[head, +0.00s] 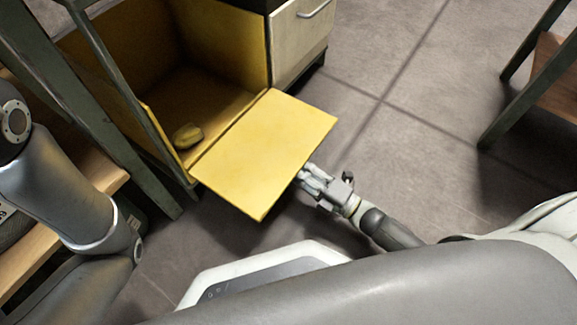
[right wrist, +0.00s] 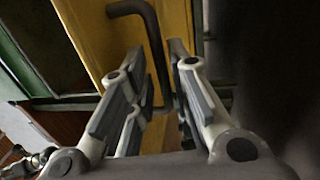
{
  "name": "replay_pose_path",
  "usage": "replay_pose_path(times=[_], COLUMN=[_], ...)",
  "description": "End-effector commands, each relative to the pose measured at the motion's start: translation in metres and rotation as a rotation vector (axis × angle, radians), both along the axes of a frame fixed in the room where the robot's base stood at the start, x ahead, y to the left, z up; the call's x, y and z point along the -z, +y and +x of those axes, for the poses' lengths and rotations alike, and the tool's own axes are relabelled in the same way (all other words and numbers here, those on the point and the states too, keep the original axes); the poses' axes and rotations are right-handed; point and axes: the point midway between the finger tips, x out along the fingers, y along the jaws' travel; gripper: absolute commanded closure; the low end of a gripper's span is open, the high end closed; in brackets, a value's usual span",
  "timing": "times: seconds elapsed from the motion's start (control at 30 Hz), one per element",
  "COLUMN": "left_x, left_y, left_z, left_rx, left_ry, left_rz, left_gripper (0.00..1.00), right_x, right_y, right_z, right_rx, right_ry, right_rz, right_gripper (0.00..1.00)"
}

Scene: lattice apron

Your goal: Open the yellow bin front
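The yellow bin front (head: 265,152) is hinged down and lies nearly flat, sticking out from the yellow bin (head: 228,45), so the bin's inside is exposed. My right gripper (head: 305,172) is at the panel's outer right edge, with its tips partly hidden by the panel. In the right wrist view a dark bent handle (right wrist: 155,50) on the yellow front runs between the fingers of my right gripper (right wrist: 158,62). The fingers are apart, with gaps visible beside the handle. My left arm shows at the left, but its gripper is out of view.
A small yellow object (head: 187,136) lies inside the bin. A pale drawer (head: 300,35) with a metal handle is to the right of the bin. Dark green posts and a wooden shelf (head: 30,255) stand at left.

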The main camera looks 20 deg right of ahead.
Motion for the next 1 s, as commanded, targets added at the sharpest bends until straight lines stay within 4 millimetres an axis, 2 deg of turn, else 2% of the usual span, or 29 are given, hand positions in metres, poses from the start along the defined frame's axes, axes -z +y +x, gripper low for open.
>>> replay_pose_path(times=[0.03, 0.2, 0.57, 0.73, 1.0], left_x=[0.007, 0.014, 0.015, 0.015, 0.015], left_y=[0.0, 0.0, 0.0, 0.0, 0.0], left_z=[0.0, 0.0, 0.0, 0.0, 0.0], left_rx=[0.0, 0.0, 0.0, 0.0, 0.0], left_ry=[0.0, 0.0, -0.001, -0.001, 0.0], left_rz=[0.0, 0.0, 0.001, 0.001, 0.001], left_gripper=[0.6, 0.6, 0.6, 0.6, 0.6], right_x=[0.001, -0.003, -0.005, -0.005, -0.005], right_y=[0.006, 0.016, 0.019, 0.019, 0.019], right_z=[0.006, 0.02, 0.025, 0.024, 0.024], right_rx=[-0.002, -0.001, 0.001, 0.001, 0.001], right_ry=[-0.003, -0.002, 0.001, 0.001, 0.001], right_rz=[0.002, 0.001, 0.0, 0.0, 0.0], right_gripper=[0.81, 0.81, 0.81, 1.0, 1.0])
